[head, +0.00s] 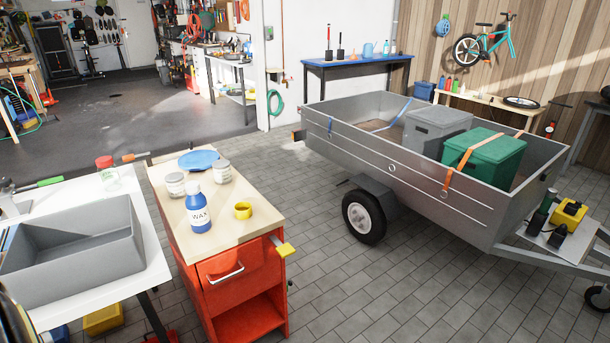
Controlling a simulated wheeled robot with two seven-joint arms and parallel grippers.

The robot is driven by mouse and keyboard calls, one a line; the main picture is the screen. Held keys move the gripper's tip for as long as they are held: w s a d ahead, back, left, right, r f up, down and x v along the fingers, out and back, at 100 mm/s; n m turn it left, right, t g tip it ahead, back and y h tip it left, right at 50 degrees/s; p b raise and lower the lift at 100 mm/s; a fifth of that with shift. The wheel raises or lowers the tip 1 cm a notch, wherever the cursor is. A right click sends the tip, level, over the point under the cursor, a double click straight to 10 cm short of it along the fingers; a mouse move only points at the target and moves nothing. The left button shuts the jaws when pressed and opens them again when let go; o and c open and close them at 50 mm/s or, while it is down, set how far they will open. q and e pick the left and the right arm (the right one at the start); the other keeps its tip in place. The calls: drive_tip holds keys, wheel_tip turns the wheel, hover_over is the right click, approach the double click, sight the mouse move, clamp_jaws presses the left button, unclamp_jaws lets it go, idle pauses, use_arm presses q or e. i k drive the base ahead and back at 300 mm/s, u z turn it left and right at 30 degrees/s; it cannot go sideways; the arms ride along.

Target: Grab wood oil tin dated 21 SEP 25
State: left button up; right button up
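Two small tins with pale labels stand upright on the wooden top of the red cabinet (261,226) in the head view. One tin (175,185) is at the left and the other tin (222,171) is to its right and a little farther back. Their print is too small to read, so I cannot tell which holds wood oil or bears the date 21 SEP 25. A blue bottle (199,212) marked WAX stands in front of and between the tins. Neither of my grippers shows clearly in this view.
A blue disc (199,159) lies behind the tins, and a yellow tape roll (243,210) lies to the right of the bottle. A grey bin (75,262) and a red-lidded jar (106,172) are on the white table at left. A trailer (392,170) stands at right, with paved floor between.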

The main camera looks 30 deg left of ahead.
sight(175, 182)
drive_tip(key=z, duration=0.2)
drive_tip(key=i, duration=1.35)
drive_tip(key=u, duration=2.5)
